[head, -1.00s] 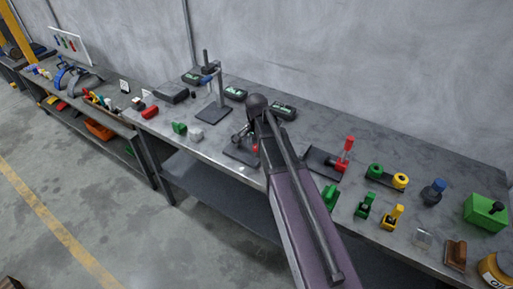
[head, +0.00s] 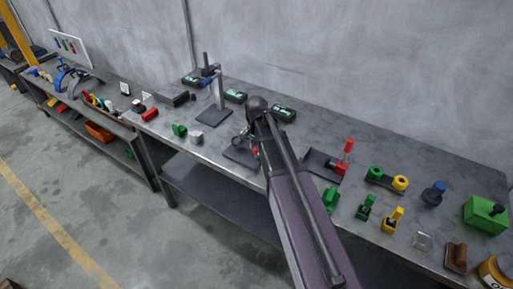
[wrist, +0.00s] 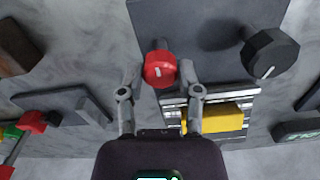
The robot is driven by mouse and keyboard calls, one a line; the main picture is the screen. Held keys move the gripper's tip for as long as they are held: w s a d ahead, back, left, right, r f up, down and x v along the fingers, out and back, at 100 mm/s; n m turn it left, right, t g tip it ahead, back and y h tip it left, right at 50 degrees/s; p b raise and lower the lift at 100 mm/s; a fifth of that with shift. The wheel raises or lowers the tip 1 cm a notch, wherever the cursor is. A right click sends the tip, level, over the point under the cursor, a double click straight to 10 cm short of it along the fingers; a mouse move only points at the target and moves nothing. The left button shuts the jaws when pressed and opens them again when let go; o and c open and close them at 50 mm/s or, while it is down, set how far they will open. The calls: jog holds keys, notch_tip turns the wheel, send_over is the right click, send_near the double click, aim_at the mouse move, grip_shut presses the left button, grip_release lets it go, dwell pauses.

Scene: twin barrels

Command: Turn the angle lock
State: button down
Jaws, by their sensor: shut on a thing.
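A red round knob (wrist: 160,69) with a white mark on its face sits on a dark grey plate (wrist: 203,18) in the wrist view. No label shows which part is the angle lock. My gripper (wrist: 160,75) is shut on the red knob, one finger on each side. A larger black faceted knob (wrist: 270,53), also with a white mark, stands to the right, apart from the fingers. In the head view the plate (head: 238,158) lies on the bench beside my arm, which hides much of the fixture.
A yellow block (wrist: 222,118) on a striped metallic piece lies close by my right finger. A stand with a post (head: 219,92) is to the left on the bench (head: 180,146). A fixture with a red handle (head: 347,147) stands to the right, with several coloured parts beyond.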

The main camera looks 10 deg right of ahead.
jog(key=shift+n, duration=0.4)
jog(key=n, duration=0.3)
jog(key=shift+n, duration=0.3)
jog(key=n, duration=0.4)
jog(key=shift+n, duration=0.3)
jog(key=n, duration=0.4)
jog(key=shift+s, duration=0.1)
jog(key=n, duration=0.4)
jog(key=shift+n, duration=0.3)
jog(key=shift+c, duration=1.5)
grip_release()
